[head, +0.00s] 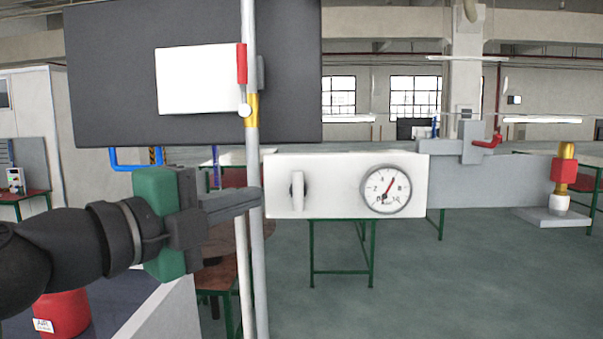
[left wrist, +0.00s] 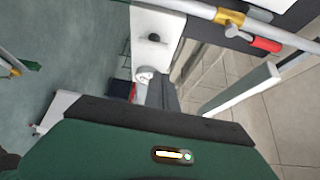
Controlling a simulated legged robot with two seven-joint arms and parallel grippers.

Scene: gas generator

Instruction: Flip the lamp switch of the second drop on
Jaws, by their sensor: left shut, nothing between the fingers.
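A white panel (head: 335,170) carries a small upright white lever (head: 297,191) on a dark round base, which looks like a switch. A round dial gauge (head: 386,190) sits at the panel's right. I cannot tell for certain that this lever is the lamp switch. My left gripper (head: 258,196) is shut and empty, its tips just left of the panel in the picture, at about the lever's height; contact is not clear. In the left wrist view the white panel (left wrist: 166,14) shows at the top, beyond my green gripper body. My right gripper is not in view.
A grey vertical pipe (head: 249,60) with a red-handled valve (head: 242,65) crosses near the gripper. A dark board (head: 110,70) is behind it. A red-handled tap (head: 487,142) and a brass fitting (head: 567,150) are at the right. The floor (head: 480,290) is open at lower right.

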